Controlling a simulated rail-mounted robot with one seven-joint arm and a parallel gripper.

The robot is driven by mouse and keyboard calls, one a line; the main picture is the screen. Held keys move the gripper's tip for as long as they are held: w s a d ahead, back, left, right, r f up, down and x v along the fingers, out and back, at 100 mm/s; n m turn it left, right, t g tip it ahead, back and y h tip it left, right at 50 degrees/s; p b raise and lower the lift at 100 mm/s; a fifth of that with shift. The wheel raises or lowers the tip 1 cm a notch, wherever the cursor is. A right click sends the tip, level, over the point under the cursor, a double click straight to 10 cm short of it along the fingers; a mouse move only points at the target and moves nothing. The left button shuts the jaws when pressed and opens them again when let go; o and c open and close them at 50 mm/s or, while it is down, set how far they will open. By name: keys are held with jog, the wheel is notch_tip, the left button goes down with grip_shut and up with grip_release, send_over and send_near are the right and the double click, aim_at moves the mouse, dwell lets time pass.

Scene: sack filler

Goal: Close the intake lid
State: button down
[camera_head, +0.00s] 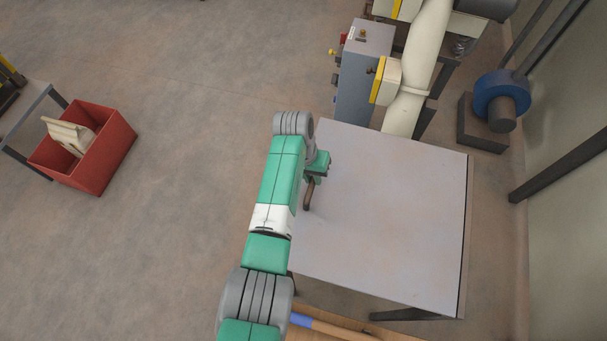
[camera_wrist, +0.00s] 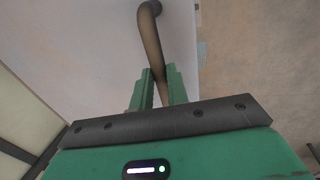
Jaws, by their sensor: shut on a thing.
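The intake lid (camera_head: 390,220) is a large flat grey-white panel, seen from above in the head view. It also shows in the wrist view (camera_wrist: 100,35). A brown bar handle (camera_head: 308,194) stands at its left edge; in the wrist view the handle (camera_wrist: 151,38) runs in between the fingers. My gripper (camera_head: 316,172) is at this left edge, shut on the handle, and its green fingers show in the wrist view (camera_wrist: 160,88). My arm hides part of the left edge. I cannot tell whether the lid lies fully flat.
A grey control box (camera_head: 365,75) and a cream pipe (camera_head: 418,85) stand behind the lid. A blue motor (camera_head: 499,97) is at the right by the wall. A red bin (camera_head: 100,160) with cream sacks is far left. The floor between bin and arm is clear.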

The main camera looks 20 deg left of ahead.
jog(key=c, duration=1.4)
grip_release()
jog(key=shift+s+f, duration=0.25)
jog(key=shift+f, duration=0.05)
jog(key=shift+o, duration=0.2)
jog(key=shift+w, duration=0.1)
jog(key=shift+r, duration=0.1)
jog(key=p+v, duration=0.1)
jog(key=v, duration=0.6)
jog(key=shift+r, duration=0.4)
jog(key=shift+a, duration=0.1)
